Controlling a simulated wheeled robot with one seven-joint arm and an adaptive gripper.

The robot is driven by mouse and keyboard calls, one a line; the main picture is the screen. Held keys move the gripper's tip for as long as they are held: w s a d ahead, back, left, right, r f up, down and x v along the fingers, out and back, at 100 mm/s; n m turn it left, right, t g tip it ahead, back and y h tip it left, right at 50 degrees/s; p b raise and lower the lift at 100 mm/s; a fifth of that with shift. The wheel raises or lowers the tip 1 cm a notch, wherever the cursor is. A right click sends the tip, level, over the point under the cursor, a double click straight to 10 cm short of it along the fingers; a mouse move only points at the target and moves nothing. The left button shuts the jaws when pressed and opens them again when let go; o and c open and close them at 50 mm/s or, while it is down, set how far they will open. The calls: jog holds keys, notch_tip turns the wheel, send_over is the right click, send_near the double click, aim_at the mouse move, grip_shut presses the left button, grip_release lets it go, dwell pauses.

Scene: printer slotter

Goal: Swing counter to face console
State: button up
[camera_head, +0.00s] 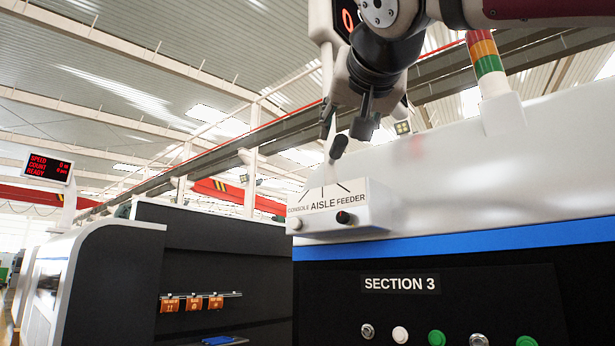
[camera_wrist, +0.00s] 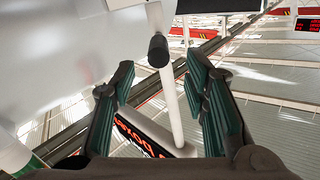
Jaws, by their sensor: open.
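The counter (camera_head: 346,20) is a dark panel with a red digit in a pale frame, high in the head view and partly behind my arm. Its red lettering (camera_wrist: 145,132) shows upside down in the wrist view. A white post (camera_head: 327,90) runs down to a white bracket (camera_head: 365,208) labelled CONSOLE, AISLE and FEEDER. A black-tipped handle (camera_head: 339,146) stands above the AISLE label; its tip (camera_wrist: 158,50) also shows in the wrist view. My gripper (camera_head: 348,122) is open and points down just above the handle. In the wrist view, the tip appears between the fingers (camera_wrist: 160,70); contact is unclear.
The bracket is fixed to a large white machine marked SECTION 3 (camera_head: 400,284), with several buttons below. A signal tower (camera_head: 486,58) stands at the right. Another machine (camera_head: 100,280) is at the left, with a display (camera_head: 48,167) above it.

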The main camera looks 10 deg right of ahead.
aim_at(335, 161)
jog(key=w+p, duration=0.1)
jog(key=w, duration=0.3)
jog(key=w+d+p, duration=0.1)
jog(key=w, duration=0.3)
jog(key=w+d, duration=0.1)
jog(key=w, duration=0.2)
jog(key=shift+w+f+p, duration=0.1)
jog(key=shift+w+p, duration=0.3)
jog(key=shift+c, duration=0.2)
grip_shut()
